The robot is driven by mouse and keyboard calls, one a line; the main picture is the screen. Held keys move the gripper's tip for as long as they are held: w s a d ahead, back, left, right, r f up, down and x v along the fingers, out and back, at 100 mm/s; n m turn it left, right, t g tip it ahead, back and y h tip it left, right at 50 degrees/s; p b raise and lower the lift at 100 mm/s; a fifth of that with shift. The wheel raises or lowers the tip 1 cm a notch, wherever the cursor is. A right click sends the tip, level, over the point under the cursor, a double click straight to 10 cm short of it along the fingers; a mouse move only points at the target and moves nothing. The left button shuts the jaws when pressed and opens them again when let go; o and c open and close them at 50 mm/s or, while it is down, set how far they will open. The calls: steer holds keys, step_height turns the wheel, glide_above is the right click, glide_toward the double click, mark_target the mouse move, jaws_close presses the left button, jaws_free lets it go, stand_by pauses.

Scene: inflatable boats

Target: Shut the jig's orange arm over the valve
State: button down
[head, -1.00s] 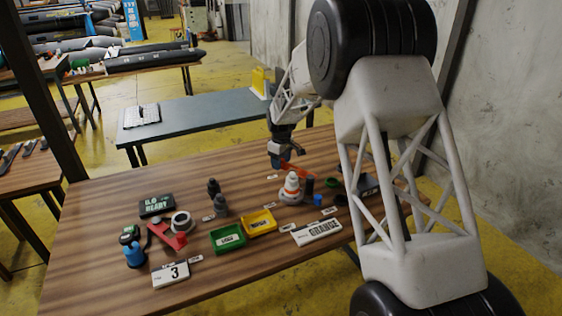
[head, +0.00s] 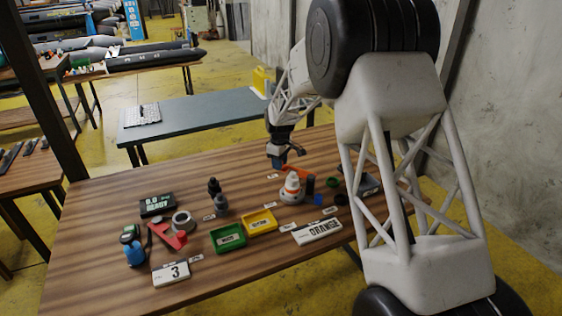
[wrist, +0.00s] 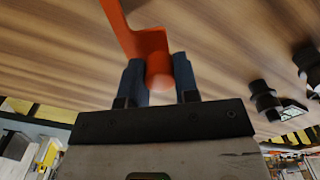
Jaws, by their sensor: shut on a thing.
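The jig (head: 291,197) stands on the wooden table right of centre, with the white and orange valve (head: 292,183) upright on it. The jig's orange arm (head: 298,171) runs from my gripper toward the right, close by the valve's top in the head view. Whether it touches the valve I cannot tell. My gripper (head: 278,165) is just behind and left of the valve. In the wrist view, its two blue-grey fingers (wrist: 159,85) are shut on the end of the orange arm (wrist: 148,45), which bends and leaves the frame at the top.
Small dark and green caps and a blue cap (head: 317,199) lie right of the jig. Dark fittings (head: 221,205) stand left. The table's back left is clear.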

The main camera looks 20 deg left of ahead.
steer(key=shift+s+d+n, duration=0.65)
steer(key=shift+s+n, duration=1.15)
steer(key=shift+s, duration=0.05)
steer(key=shift+s+d+n, duration=0.6)
steer(key=shift+s+n, duration=1.2)
steer(key=shift+s, duration=0.1)
steer(key=shift+s+d+n, duration=0.65)
steer(key=shift+s+n, duration=1.15)
steer(key=shift+s, duration=0.05)
steer(key=c, duration=0.8)
jaws_free()
steer(key=shift+c, duration=0.2)
steer(key=shift+r, duration=0.1)
step_height(320, 180, up, 8)
steer(key=shift+f, duration=0.2)
